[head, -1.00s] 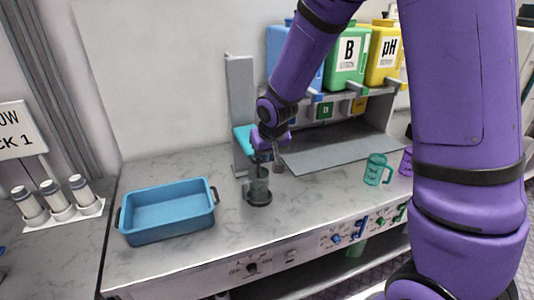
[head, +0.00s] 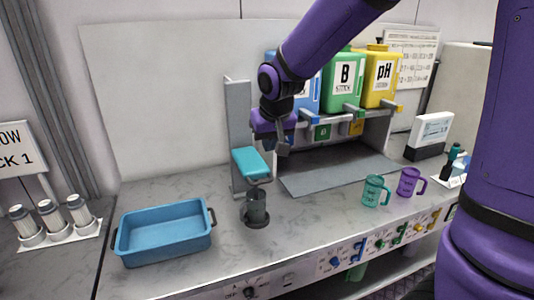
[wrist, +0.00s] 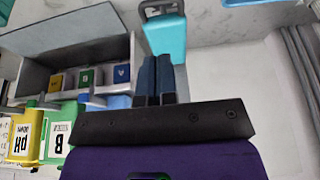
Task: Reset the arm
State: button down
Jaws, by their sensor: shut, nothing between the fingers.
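My purple arm reaches over the counter from the right in the head view. My gripper (head: 278,146) hangs in the air in front of the dispenser shelf, beside the teal head of the grey stand. In the wrist view my gripper (wrist: 158,62) shows its two dark fingers together with nothing between them. The teal head (wrist: 165,35) lies just beyond the fingertips in that view; I cannot tell the exact gap. A dark grey cup (head: 256,207) stands upright on a round base below the teal head, apart from my gripper.
A blue tray (head: 163,262) sits on the left of the counter. A green mug (head: 373,191) and a purple mug (head: 408,182) stand at right. Blue, green (head: 343,82) and yellow (head: 381,78) containers sit on the shelf.

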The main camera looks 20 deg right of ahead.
jog(key=shift+s+r, duration=0.15)
jog(key=shift+r, duration=0.25)
jog(key=s+d+r, duration=0.2)
jog(key=s+r, duration=0.1)
jog(key=s, duration=0.5)
jog(key=s+d+r, duration=0.3)
jog(key=s, duration=0.6)
jog(key=s+d+r+t, duration=0.1)
jog(key=s+d+r, duration=0.1)
jog(key=s, duration=0.6)
jog(key=shift+s+d+r, duration=0.3)
jog(key=shift+s+r, duration=0.05)
jog(key=shift+r, duration=0.2)
dwell(0.7)
